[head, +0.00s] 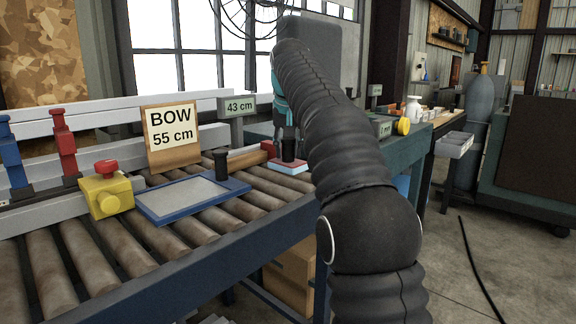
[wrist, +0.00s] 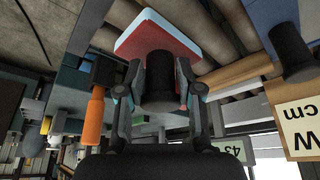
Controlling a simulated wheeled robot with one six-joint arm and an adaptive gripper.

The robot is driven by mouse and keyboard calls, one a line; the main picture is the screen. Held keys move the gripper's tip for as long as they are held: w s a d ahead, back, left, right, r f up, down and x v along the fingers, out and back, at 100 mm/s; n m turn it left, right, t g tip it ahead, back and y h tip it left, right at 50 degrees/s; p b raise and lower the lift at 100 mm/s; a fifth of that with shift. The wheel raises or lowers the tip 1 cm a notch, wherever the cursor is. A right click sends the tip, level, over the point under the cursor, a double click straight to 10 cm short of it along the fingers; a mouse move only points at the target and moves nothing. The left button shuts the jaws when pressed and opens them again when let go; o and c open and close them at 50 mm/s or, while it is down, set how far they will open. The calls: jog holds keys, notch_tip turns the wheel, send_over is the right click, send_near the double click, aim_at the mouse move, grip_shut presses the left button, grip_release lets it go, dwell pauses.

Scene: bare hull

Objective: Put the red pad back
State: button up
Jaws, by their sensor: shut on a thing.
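The red pad (head: 289,167) is a flat block with a red upper face, a pale blue edge and a black upright knob (head: 289,149). My gripper (head: 287,136) is shut on that knob, at the far right end of the roller conveyor. In the wrist view the pad (wrist: 150,34) lies beyond the knob (wrist: 160,80), which sits between the two fingers of my gripper (wrist: 160,70). The pad is seen over the rollers; I cannot tell whether it touches them. My arm hides what lies just right of it in the head view.
A blue-framed grey plate (head: 190,197) with a black knob lies on the rollers. A yellow box with a red button (head: 107,190), a "BOW 55 cm" sign (head: 171,133) and a "43 cm" sign (head: 239,105) stand nearby. A wooden bar (head: 247,158) lies left of the pad. The front rollers are clear.

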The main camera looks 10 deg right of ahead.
aim_at(288, 162)
jog(key=shift+f+b, duration=0.95)
jog(key=shift+f, duration=1.1)
jog(key=shift+f, duration=0.15)
jog(key=o, duration=1)
jog(key=p+v, duration=0.3)
jog(key=v, duration=0.9)
